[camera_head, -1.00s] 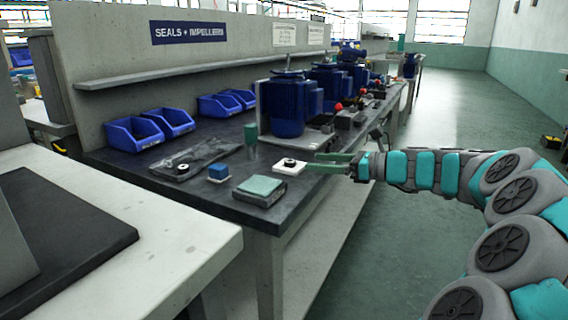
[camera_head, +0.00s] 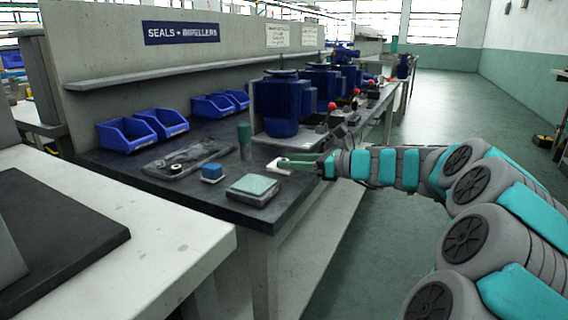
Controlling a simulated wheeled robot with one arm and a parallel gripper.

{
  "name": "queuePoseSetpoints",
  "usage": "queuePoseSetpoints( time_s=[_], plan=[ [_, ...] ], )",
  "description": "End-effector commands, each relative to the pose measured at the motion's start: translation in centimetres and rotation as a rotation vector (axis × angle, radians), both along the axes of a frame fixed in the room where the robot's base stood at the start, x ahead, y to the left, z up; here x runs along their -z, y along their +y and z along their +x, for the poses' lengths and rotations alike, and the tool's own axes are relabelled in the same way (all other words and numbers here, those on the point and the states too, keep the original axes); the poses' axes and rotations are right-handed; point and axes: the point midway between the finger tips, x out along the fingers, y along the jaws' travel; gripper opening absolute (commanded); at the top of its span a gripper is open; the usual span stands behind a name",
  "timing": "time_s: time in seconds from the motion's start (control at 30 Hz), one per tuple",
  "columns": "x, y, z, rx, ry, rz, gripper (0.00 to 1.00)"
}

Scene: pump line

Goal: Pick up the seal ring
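A small white pad (camera_head: 279,168) lies near the front edge of the dark workbench. My gripper (camera_head: 284,163), with green fingers, reaches in from the right, and its fingertips are at the pad, covering part of it. I cannot make out a ring on the pad; the fingers may hide it. I cannot tell whether the fingers are open or shut, or whether they touch anything. Another small dark ring-like part (camera_head: 176,169) lies on a grey tray (camera_head: 207,151) further left.
Blue bins (camera_head: 128,135) line the back. A large blue pump (camera_head: 283,105) stands behind my gripper.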

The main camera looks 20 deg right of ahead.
Motion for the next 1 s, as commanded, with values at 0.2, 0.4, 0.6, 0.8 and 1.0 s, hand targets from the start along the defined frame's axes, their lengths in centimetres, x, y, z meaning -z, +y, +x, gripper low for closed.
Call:
queuePoseSetpoints(
  time_s=[0.2, 0.4, 0.6, 0.8, 1.0],
  plan=[
    [0.02, 0.01, -0.01, 0.000, 0.000, 0.000, 0.23],
    [0.02, 0.01, -0.01, 0.000, 0.000, 0.000, 0.01],
    [0.02, 0.01, -0.01, 0.000, 0.000, 0.000, 0.00],
    [-0.03, 0.00, -0.01, 0.000, 0.000, 0.000, 0.00],
    [-0.93, 0.01, 0.01, 0.000, 0.001, -0.001, 0.00]
  ],
)
